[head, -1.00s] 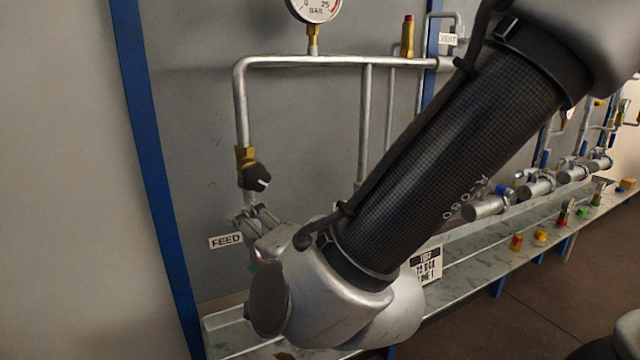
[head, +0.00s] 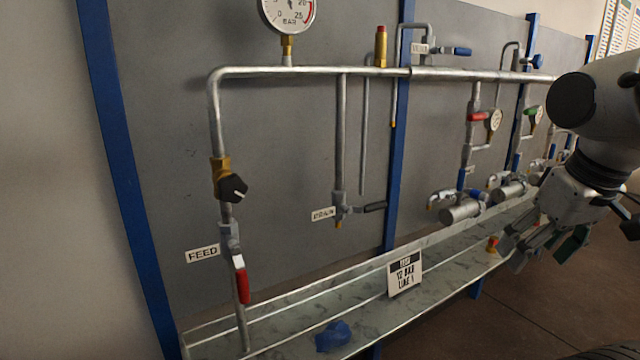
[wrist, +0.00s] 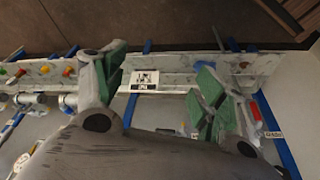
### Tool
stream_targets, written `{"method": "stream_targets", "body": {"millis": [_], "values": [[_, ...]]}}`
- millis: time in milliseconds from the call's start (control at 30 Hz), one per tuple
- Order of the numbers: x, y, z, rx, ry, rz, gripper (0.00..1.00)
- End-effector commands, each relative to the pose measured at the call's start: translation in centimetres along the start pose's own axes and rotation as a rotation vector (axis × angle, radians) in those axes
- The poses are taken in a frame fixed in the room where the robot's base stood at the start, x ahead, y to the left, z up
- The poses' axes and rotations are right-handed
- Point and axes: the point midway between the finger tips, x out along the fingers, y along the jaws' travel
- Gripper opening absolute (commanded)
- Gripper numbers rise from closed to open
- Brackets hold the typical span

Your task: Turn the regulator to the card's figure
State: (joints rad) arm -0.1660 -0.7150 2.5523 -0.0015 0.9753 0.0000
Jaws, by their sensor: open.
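The regulator is a black knob (head: 233,188) with a white mark on a brass body, on the left vertical pipe above the FEED label. The card (head: 405,275) leans on the shelf; its small print seems to read 12 BAR, LINE 1. The pressure gauge (head: 288,12) above the top pipe is cut off by the frame edge, and its needle is hard to read. My gripper (head: 540,245) is at the right, open and empty, well away from the knob. In the wrist view my gripper (wrist: 160,85) has its green-padded fingers spread, with the card (wrist: 144,79) beyond them.
The FEED valve's red handle (head: 242,286) hangs along the pipe below the regulator. A drain valve with a dark lever (head: 372,207) is right of it. A blue object (head: 333,336) lies on the shelf (head: 285,338). Space before the regulator is clear.

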Motion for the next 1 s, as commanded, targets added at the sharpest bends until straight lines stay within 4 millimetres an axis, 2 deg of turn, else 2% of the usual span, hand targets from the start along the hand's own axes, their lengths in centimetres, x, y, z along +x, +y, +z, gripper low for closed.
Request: {"method": "stream_targets", "body": {"millis": [33,100,233,1000], "values": [[-0.6,1.1,0.4,0.056,0.023,0.019,0.71],[-1.1,2.2,0.8,0.108,0.041,0.038,0.71],[-1.4,3.1,1.3,0.156,0.047,0.055,0.71],[-1.4,3.2,1.2,0.16,0.046,0.055,0.71]]}}
